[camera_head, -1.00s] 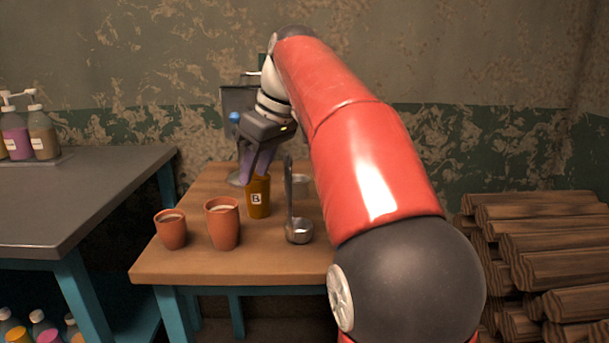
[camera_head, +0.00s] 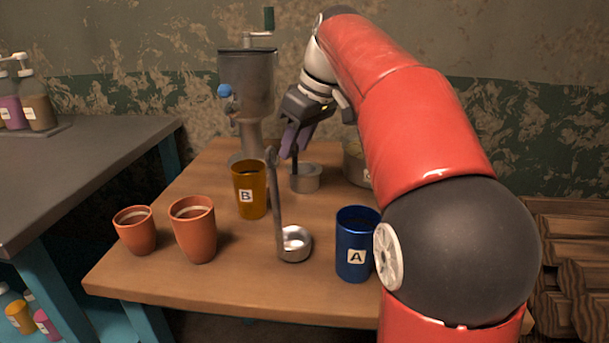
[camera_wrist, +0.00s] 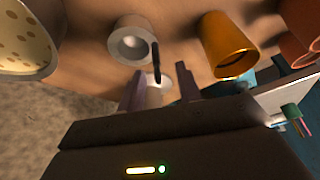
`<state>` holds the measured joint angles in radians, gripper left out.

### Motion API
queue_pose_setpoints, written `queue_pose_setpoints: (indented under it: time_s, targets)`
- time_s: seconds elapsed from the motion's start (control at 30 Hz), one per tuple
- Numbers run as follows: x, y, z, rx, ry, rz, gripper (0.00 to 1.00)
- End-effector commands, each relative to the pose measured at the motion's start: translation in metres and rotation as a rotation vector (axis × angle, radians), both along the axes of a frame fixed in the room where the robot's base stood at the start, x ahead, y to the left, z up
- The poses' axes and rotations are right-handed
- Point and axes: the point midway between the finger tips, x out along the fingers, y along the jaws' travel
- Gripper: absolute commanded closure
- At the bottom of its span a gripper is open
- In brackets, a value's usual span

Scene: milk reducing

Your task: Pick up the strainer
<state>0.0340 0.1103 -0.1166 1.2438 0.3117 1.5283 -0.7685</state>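A small grey metal cup with an upright black handle (camera_head: 305,179), apparently the strainer, stands on the wooden table behind the ladle. It also shows in the wrist view (camera_wrist: 130,42). My gripper (camera_head: 297,142) is just above it, with its two purple fingers pointing down. In the wrist view my gripper's fingers (camera_wrist: 160,88) are apart, and the black handle shows between them. I cannot tell whether either finger touches the handle. The fingers hide part of the handle's top in the head view.
A metal ladle (camera_head: 294,244) stands in front, with its tall handle upright. An orange cup B (camera_head: 249,196) and two terracotta cups (camera_head: 193,237) are left, a blue cup A (camera_head: 355,250) right. A round metal container (camera_head: 353,170) and a grey hand-cranked machine (camera_head: 250,85) stand behind.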

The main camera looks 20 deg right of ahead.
Motion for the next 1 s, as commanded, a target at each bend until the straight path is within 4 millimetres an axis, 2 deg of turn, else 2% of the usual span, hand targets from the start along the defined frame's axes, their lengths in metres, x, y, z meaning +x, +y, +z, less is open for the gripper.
queue_pose_setpoints:
  time_s: [0.03, 0.2, 0.47, 0.5, 0.77, 1.0]
  targets:
    - [0.003, 0.001, -0.011, 0.001, 0.004, 0.0, 0.65]
    - [0.009, 0.005, -0.029, 0.002, 0.002, 0.001, 0.65]
    - [0.01, 0.006, -0.032, 0.002, 0.0, -0.001, 0.65]
    - [0.01, 0.006, -0.032, 0.001, 0.001, -0.001, 0.67]
    - [0.01, 0.006, -0.032, 0.001, 0.001, -0.001, 1.0]
    - [0.01, 0.006, -0.031, 0.002, 0.0, -0.001, 1.0]
